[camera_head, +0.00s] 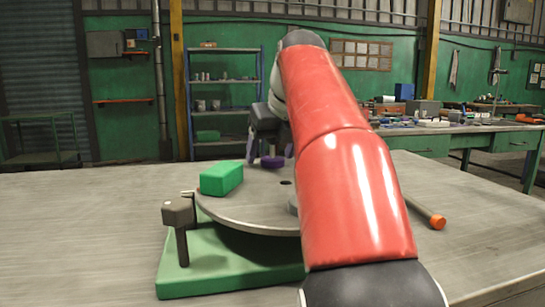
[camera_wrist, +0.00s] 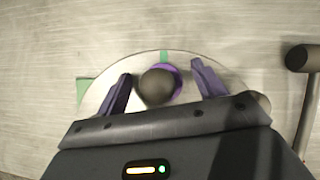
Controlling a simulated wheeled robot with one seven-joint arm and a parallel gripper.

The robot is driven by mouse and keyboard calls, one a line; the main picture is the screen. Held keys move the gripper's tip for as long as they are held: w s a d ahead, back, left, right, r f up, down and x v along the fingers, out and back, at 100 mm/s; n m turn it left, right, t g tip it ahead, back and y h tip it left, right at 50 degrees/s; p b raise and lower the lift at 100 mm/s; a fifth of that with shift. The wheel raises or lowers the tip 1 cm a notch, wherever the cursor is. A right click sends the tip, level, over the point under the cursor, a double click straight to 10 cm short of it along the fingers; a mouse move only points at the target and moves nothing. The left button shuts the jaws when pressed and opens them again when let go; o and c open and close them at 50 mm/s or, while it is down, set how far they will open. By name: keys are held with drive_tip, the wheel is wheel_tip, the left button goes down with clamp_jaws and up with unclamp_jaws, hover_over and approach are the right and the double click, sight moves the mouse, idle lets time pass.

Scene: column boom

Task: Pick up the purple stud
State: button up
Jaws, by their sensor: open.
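The purple stud (camera_head: 272,163) stands on the round grey plate (camera_head: 240,212), toward its far side. In the wrist view, its purple part (camera_wrist: 178,82) shows as a disc partly covered by a dark round knob (camera_wrist: 156,86); whether the knob belongs to the stud I cannot tell. My gripper (camera_head: 270,157) is open, with its purple fingers pointing down around the stud. In the wrist view, my gripper (camera_wrist: 161,71) has one finger on each side of the stud, with a visible gap on both sides. No contact shows.
A green block (camera_head: 222,178) lies on the plate, left of the stud. An orange-ended rod (camera_head: 437,221) lies at right. A dark-headed tool (camera_wrist: 303,58) shows in the wrist view. The table's left is clear.

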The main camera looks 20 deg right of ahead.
drive_tip(key=c, duration=1.2)
drive_tip(key=shift+o, duration=0.2)
drive_tip(key=shift+r, duration=0.1)
wheel_tip(320, 180, up, 8)
drive_tip(key=p, duration=0.5)
drive_tip(key=shift+f, duration=0.25)
drive_tip(key=shift+r, duration=1.2)
